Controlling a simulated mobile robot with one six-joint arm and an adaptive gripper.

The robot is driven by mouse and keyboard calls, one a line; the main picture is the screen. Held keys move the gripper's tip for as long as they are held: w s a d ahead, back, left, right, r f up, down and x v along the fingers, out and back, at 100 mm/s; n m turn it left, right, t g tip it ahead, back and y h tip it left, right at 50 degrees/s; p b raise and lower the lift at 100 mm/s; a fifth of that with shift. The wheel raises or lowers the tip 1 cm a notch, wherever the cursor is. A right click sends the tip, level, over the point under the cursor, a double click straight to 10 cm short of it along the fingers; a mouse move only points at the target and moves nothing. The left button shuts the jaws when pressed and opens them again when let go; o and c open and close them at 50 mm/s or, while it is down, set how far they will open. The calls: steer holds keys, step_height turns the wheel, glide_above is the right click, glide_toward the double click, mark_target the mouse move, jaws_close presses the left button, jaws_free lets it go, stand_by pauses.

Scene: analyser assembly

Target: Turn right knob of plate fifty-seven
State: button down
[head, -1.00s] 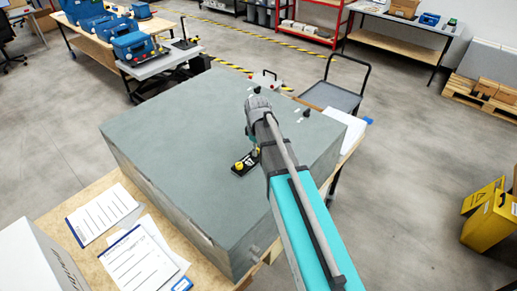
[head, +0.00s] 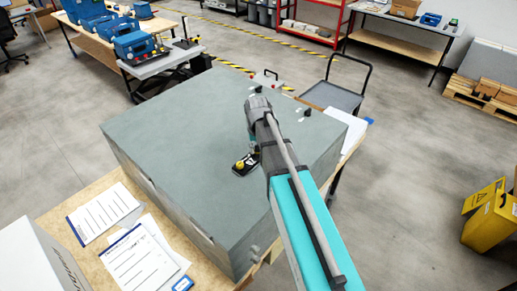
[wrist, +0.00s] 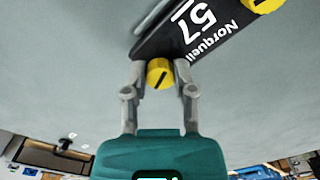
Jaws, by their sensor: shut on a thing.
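The black plate marked 57 and "Norquell" (wrist: 205,26) lies on the grey top, its lettering upside down in the wrist view. It carries two yellow knobs. My gripper (wrist: 161,76) has its fingers on either side of one knob (wrist: 160,74), which has a slanted black line on its face, and is shut on it. The other knob (wrist: 262,4) is cut by the top edge of the wrist view. In the head view, the plate (head: 246,163) is partly behind my arm. The free knob (head: 239,166) shows at its left end, and my gripper is at its right end.
The large grey block (head: 180,125) stands on a wooden table with papers (head: 138,258) at its front left. The block's left part is clear.

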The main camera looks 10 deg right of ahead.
steer(key=m, duration=0.4)
steer(key=shift+w+m, duration=0.25)
steer(key=shift+m, duration=0.05)
steer(key=m, duration=0.4)
steer(key=shift+m, duration=0.3)
steer(key=m, duration=0.4)
steer(key=shift+m, duration=0.3)
steer(key=m, duration=0.4)
steer(key=shift+w+m, duration=0.15)
steer(key=shift+m, duration=0.15)
steer(key=m, duration=0.3)
steer(key=shift+m, duration=0.3)
steer(key=m, duration=0.3)
steer(key=shift+m, duration=0.3)
steer(key=m, duration=0.6)
